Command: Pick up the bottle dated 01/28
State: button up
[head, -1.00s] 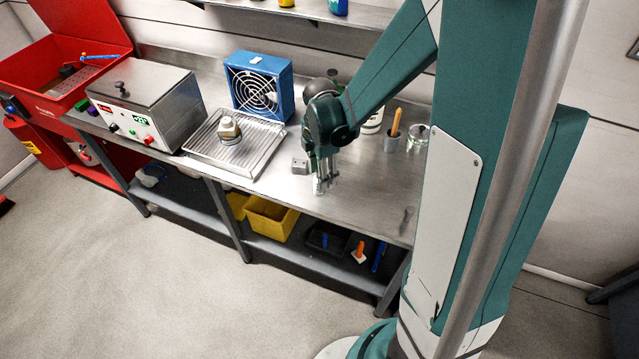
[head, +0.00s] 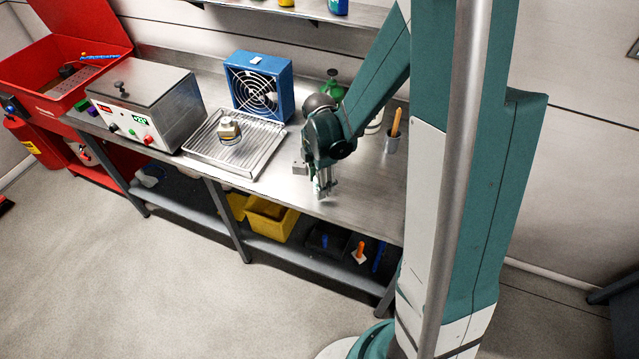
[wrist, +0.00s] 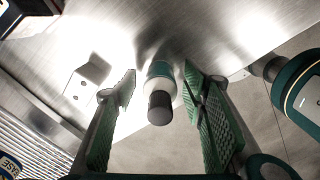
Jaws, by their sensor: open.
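A small bottle (wrist: 160,82) with a dark grey cap and a pale and teal body shows in the wrist view. It is between the two green ribbed fingers of my gripper (wrist: 159,70). The fingers are open, one on each side, with visible gaps to the bottle. I can read no date on it. In the head view my gripper (head: 324,190) points down at the front part of the steel bench (head: 365,205). The bottle cannot be made out there.
A metal block (head: 300,167) with holes stands close left of my gripper. A wire tray (head: 255,160) and a blue fan (head: 259,87) are farther left. A cup (head: 392,143) with a wooden handle stands behind right. The bench's front edge is close.

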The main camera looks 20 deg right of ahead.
jog(key=c, duration=1)
jog(key=shift+r, duration=0.15)
jog(key=shift+r+p, duration=0.35)
jog(key=shift+r, duration=4.5)
